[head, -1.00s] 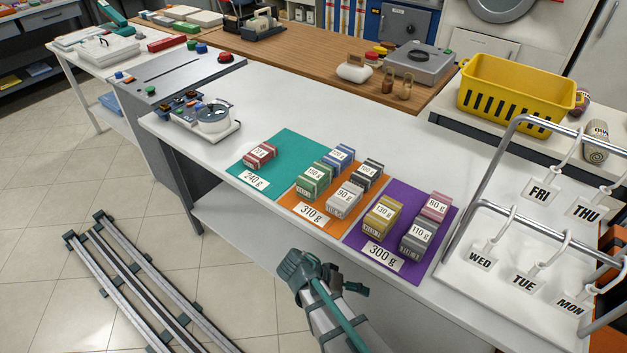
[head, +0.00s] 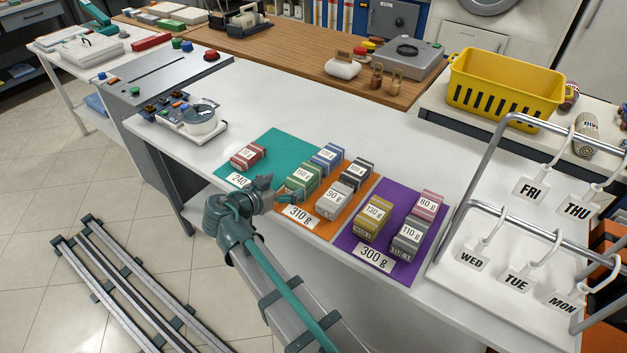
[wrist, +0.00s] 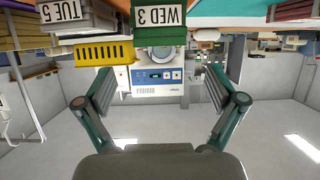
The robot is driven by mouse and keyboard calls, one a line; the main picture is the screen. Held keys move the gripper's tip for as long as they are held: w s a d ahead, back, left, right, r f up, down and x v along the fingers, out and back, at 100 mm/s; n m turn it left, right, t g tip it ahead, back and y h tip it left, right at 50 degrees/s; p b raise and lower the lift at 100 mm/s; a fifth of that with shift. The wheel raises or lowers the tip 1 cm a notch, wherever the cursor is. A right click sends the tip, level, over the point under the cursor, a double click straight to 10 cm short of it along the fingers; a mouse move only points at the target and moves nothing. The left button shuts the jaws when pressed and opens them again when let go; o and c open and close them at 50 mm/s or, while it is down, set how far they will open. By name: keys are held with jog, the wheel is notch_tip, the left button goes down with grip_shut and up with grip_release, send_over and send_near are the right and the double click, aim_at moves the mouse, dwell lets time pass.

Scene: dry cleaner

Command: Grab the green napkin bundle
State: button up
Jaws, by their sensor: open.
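The green napkin bundle (head: 304,177) stands on the orange mat (head: 327,229), at its left side near the teal mat. Its top label seems to read 150 g. My gripper (head: 278,190) is open at the front left of the bundle, with one finger close in front of it; I cannot tell whether they touch. In the wrist view the green bundle (wrist: 148,34) shows at the top centre with a label reading WED 3. It is beyond the open, empty fingers of my gripper (wrist: 157,87).
A red bundle (head: 246,157) stands on the teal mat (head: 276,140). Blue (head: 327,158), dark grey (head: 358,172) and light grey (head: 334,201) bundles share the orange mat. The purple mat (head: 400,271) holds several bundles. A metal rack (head: 480,160) with day tags stands right.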

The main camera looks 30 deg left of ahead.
aim_at(301, 177)
jog(key=p+x, duration=0.1)
jog(key=x, duration=0.3)
jog(key=shift+w+f, duration=0.2)
jog(key=shift+w, duration=0.15)
jog(key=p+x, duration=0.1)
jog(key=x, duration=0.2)
jog(key=shift+w+f+p, duration=0.1)
jog(key=shift+w+p, duration=0.2)
jog(key=shift+w, duration=0.1)
jog(key=shift+w+f, duration=0.3)
jog(key=shift+w, duration=0.2)
jog(key=c, duration=1.3)
